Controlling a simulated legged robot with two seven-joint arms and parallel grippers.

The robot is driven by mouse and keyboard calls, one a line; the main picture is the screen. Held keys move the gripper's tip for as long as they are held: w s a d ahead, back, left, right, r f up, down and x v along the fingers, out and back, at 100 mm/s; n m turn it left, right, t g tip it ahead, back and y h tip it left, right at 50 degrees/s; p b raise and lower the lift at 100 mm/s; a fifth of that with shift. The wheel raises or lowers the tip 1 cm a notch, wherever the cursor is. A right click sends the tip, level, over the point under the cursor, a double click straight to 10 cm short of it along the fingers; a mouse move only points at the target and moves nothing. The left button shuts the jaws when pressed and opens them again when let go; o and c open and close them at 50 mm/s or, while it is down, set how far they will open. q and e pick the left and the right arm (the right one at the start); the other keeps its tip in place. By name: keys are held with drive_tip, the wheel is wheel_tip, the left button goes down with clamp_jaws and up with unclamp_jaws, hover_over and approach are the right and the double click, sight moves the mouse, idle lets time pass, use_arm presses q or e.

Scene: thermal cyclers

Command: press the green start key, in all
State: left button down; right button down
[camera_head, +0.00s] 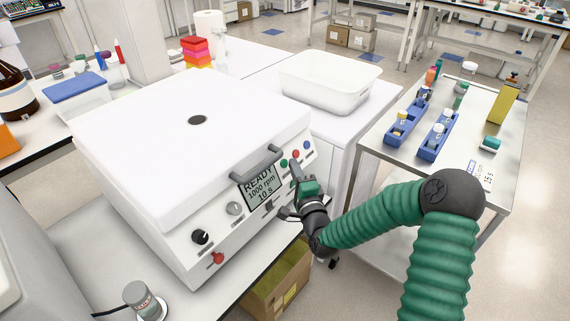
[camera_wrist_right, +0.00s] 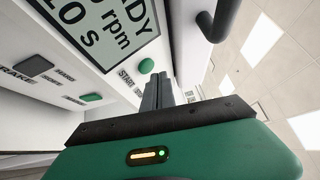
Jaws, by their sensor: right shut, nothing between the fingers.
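The white machine (camera_head: 190,150) has a front panel with a display (camera_head: 262,188) reading READY, 1000 rpm, 10 s. A round green key (camera_head: 283,162) sits right of the display. In the right wrist view the green start key (camera_wrist_right: 146,66) shows beside the printed word START. My right gripper (camera_head: 295,172) is shut and empty, with its fingertips close to the panel just beside this key. In the right wrist view its narrow fingers (camera_wrist_right: 157,84) end right by the key; I cannot tell whether they touch the panel. My left gripper is not in view.
A red key (camera_head: 295,154) and a blue key (camera_head: 306,145) sit beside the green one. A dark handle (camera_head: 256,164) juts out above the display. Another green key (camera_wrist_right: 91,97) shows below the display. A knob (camera_head: 200,237) and a red button (camera_head: 217,258) are further left.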

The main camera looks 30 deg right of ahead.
idle(0.4)
drive_tip(key=shift+w+a+f, duration=0.1)
drive_tip(key=shift+w+a, duration=0.1)
drive_tip(key=shift+w, duration=0.15)
drive_tip(key=shift+w+a+f, duration=0.1)
drive_tip(key=shift+w+f, duration=0.05)
drive_tip(key=shift+w, duration=0.15)
idle(0.5)
idle(0.4)
drive_tip(key=shift+s+d+r+p, duration=0.25)
drive_tip(key=shift+s+r+p, duration=0.1)
drive_tip(key=shift+s, duration=0.35)
